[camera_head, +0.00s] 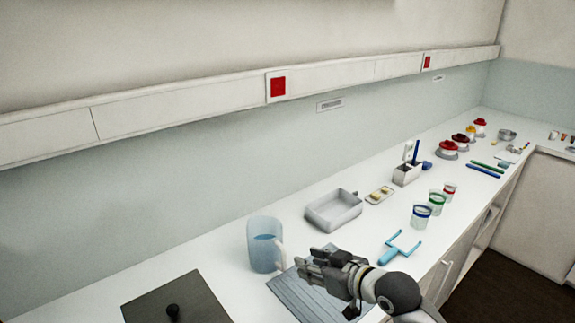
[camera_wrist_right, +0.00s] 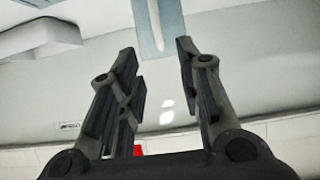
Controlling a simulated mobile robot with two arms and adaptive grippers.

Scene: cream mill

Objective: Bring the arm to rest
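My right gripper (camera_head: 318,265) is above the counter, over the grey-blue ribbed mat, in the head view. In the right wrist view its two fingers (camera_wrist_right: 158,65) are spread apart with nothing between them. Beyond the fingertips the wrist view shows pale surfaces and a bluish-grey strip, which I cannot identify. My left gripper and left arm do not show in either view.
The white counter (camera_head: 225,275) holds a blue jug (camera_head: 264,250), a ribbed mat (camera_head: 300,300), a dark plate with a knob (camera_head: 190,305), a grey tray (camera_head: 333,215), a light-blue roller-like tool (camera_head: 390,254) and several cups. Jars (camera_head: 447,150) stand farther back.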

